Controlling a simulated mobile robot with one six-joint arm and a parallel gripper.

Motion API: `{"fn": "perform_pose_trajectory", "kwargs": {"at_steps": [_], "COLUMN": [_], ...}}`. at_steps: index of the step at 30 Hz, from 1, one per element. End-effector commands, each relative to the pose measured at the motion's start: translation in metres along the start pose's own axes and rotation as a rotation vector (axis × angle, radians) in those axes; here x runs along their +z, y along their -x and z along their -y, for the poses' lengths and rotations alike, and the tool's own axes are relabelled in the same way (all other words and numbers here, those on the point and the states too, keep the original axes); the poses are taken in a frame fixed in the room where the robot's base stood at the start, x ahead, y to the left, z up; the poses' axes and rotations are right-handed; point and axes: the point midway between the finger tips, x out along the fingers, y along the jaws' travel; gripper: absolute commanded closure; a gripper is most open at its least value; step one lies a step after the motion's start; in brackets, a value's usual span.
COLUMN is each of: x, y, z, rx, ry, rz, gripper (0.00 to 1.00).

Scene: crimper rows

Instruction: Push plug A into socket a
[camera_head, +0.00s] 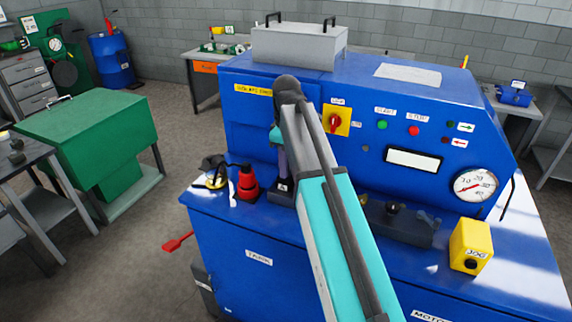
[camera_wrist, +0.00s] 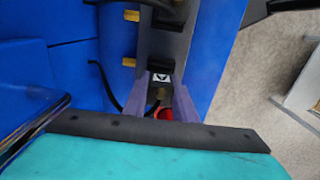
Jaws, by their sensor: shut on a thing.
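My gripper (camera_wrist: 163,112) points down at the blue bench and is shut on a small piece between its purple fingers. I take this to be plug A (camera_wrist: 158,93), though only a dull brassy bit shows. A white label with a black mark (camera_wrist: 161,78) sits right by the fingertips, and a similar label (camera_head: 283,187) shows on a dark block under the gripper in the head view. A dark grey block (camera_wrist: 155,45) with slots and brass fittings runs beyond the tips. I cannot tell which opening is socket a, or whether the plug is in it.
A red cone-shaped thing (camera_head: 247,184) with a black cable stands left of my gripper. A dark fixture (camera_head: 400,222) and a yellow JOG box (camera_head: 470,247) are on the bench to the right. The blue cabinet (camera_head: 360,95) rises behind.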

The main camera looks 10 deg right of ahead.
Motion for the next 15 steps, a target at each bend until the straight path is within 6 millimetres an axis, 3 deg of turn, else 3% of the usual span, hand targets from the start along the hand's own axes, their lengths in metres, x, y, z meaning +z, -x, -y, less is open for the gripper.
{"fn": "perform_pose_trajectory", "kwargs": {"at_steps": [1, 2, 6, 15], "x": [0.0, 0.0, -0.0001, -0.0001], "y": [-0.0012, -0.0012, -0.0009, -0.0007], "z": [0.0001, 0.0, 0.0001, 0.0001], "rx": [0.0, 0.0, 0.0, 0.0], "ry": [0.0, 0.0, 0.0, 0.0], "rz": [0.0, 0.0, 0.0, 0.0], "gripper": [1.0, 0.74, 0.53, 0.53]}}
